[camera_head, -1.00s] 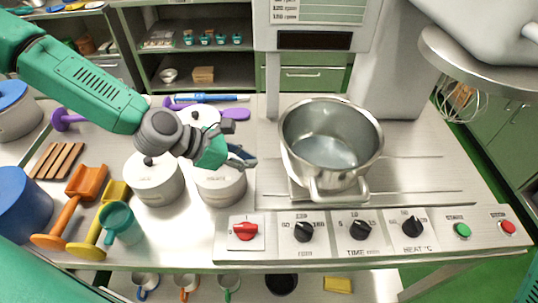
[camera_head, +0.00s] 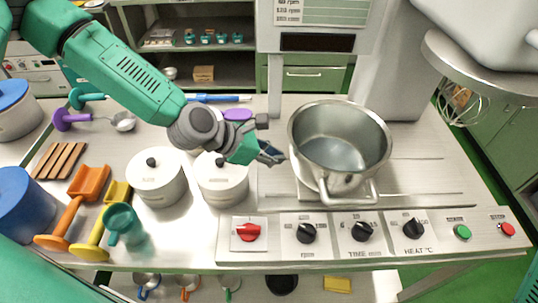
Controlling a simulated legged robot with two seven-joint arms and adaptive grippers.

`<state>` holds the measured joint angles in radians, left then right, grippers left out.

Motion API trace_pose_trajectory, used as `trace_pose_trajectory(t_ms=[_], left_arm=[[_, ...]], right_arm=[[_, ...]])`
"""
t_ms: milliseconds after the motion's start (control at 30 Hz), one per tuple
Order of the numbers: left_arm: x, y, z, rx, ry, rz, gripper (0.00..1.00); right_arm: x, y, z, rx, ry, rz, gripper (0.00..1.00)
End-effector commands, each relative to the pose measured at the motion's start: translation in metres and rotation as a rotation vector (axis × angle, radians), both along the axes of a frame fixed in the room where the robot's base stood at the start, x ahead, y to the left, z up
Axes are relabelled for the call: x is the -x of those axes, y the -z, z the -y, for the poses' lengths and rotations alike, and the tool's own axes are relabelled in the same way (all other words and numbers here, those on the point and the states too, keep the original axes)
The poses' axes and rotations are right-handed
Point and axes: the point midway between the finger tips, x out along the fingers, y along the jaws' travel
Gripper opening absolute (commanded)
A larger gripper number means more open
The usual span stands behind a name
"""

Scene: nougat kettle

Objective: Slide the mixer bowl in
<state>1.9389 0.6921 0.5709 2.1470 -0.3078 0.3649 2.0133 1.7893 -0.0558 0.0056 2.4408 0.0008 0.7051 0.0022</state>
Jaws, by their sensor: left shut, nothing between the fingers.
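The steel mixer bowl (camera_head: 340,145) stands upright on the machine's metal platform, with a loop handle (camera_head: 350,192) at its front. It looks empty apart from a shiny bottom. My left gripper (camera_head: 275,154) is shut and empty, just left of the bowl's wall, with its fingertips close to it; I cannot tell whether they touch. The mixer head with its wire whisk (camera_head: 462,104) is at the upper right, apart from the bowl. My right gripper is not in view.
Two lidded pots (camera_head: 156,178) stand left of the platform, below my left arm. Colored scoops (camera_head: 88,184) and a wooden rack (camera_head: 59,160) lie further left. A control panel with a red switch (camera_head: 248,232) and black knobs runs along the front. The platform right of the bowl is clear.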

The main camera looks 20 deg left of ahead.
Motion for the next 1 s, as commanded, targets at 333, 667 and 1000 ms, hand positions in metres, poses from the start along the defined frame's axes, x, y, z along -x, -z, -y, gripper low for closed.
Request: trace_pose_trajectory(t_ms=[333, 667, 1000], left_arm=[[-0.035, 0.000, 0.096, -0.003, 0.010, 0.003, 0.00], [-0.072, -0.003, 0.177, 0.005, 0.006, 0.003, 0.00], [-0.094, -0.004, 0.228, 0.000, 0.003, 0.003, 0.00]], right_arm=[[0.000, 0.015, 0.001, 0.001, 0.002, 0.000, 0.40], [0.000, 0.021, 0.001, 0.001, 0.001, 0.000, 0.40], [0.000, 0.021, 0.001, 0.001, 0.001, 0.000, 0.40]])
